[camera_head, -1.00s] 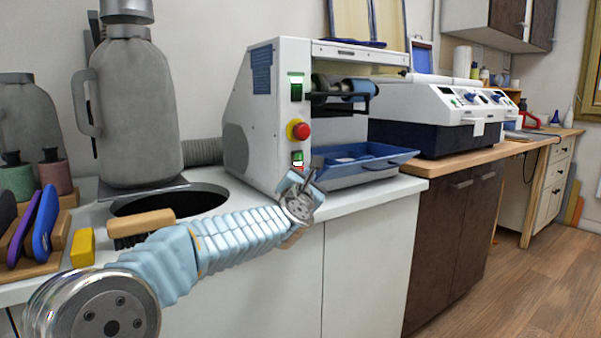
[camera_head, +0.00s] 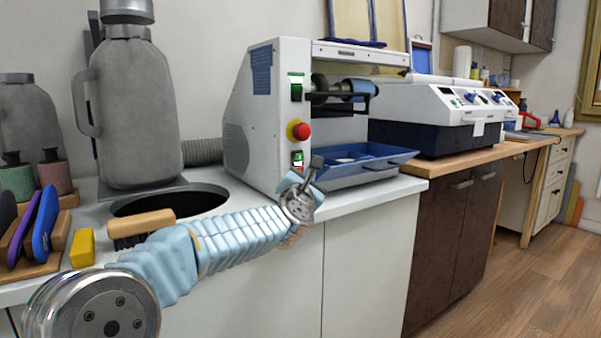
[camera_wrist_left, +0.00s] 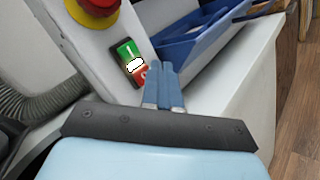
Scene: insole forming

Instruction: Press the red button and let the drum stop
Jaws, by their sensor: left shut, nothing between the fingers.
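The white grinding machine (camera_head: 262,135) stands on the counter. Its front has a red mushroom knob (camera_head: 300,131) on a yellow collar, and below it a small switch (camera_head: 297,158) with a green upper half and a red lower half. In the left wrist view the switch's red button (camera_wrist_left: 142,74) sits just beside the fingertips of my left gripper (camera_wrist_left: 164,76). My left gripper is shut and empty; I cannot tell whether it touches the button. The drum (camera_head: 357,88) shows in the machine's opening; whether it turns is not clear. My right gripper is out of view.
A blue tray (camera_head: 375,164) juts from the machine, close to my left gripper. A round dark hole (camera_head: 170,200) opens in the counter at left. A brush (camera_head: 142,222) and a yellow block (camera_head: 82,248) lie near my left arm. A grey hose (camera_head: 200,152) runs behind.

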